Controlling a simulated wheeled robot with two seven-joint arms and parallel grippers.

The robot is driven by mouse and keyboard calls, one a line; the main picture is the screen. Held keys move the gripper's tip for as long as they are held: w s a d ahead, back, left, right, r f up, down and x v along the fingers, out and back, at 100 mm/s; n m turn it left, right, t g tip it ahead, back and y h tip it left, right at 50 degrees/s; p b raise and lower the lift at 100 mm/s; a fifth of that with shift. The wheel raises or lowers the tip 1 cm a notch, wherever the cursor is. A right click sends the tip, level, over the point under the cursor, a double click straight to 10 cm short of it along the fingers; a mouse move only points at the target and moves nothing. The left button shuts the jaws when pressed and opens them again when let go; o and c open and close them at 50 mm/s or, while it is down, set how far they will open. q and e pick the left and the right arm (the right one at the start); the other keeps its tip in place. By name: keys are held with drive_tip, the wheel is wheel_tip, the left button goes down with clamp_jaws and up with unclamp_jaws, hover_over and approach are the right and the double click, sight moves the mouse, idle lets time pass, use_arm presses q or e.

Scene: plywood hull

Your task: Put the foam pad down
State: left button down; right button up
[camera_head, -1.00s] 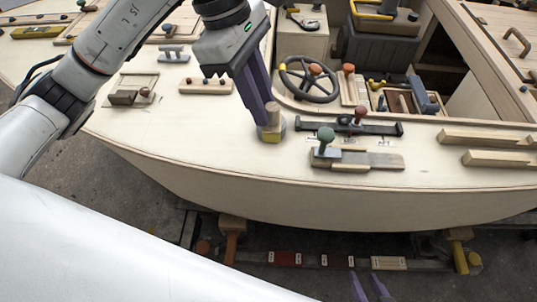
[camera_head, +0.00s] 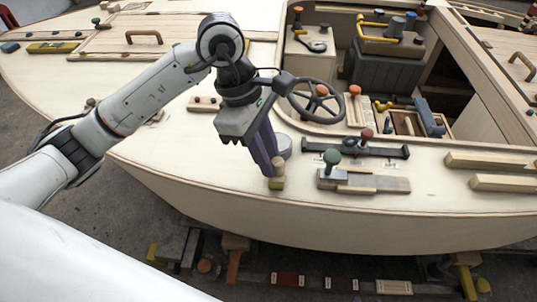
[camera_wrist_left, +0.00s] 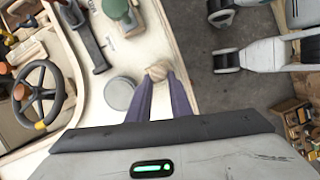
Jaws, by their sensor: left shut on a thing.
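My left gripper (camera_head: 276,168) is shut on a small piece with a pale wooden knob and a yellowish base, which I take to be the foam pad (camera_head: 277,183). It is over the pale deck (camera_head: 230,180) near its front edge. I cannot tell whether its base touches the deck. In the left wrist view the wooden knob (camera_wrist_left: 157,70) sits between the tips of the purple fingers, and its base is hidden. A grey round piece (camera_head: 284,146) stands on the deck just behind the fingers; it also shows in the left wrist view (camera_wrist_left: 119,93). My right gripper is out of view.
A block with a green knob (camera_head: 332,160) and a dark bar with a red knob (camera_head: 366,136) lie to the right of the gripper. The steering wheel (camera_head: 316,100) is behind it. The deck to the left of the gripper is bare, and the hull edge is close in front.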

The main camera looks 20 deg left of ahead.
use_arm(q)
drive_tip(key=c, duration=1.6)
unclamp_jaws()
drive_tip(key=shift+r+p, duration=0.2)
drive_tip(key=shift+p, duration=0.2)
drive_tip(key=shift+v, duration=5.95)
drive_tip(key=shift+f, duration=0.1)
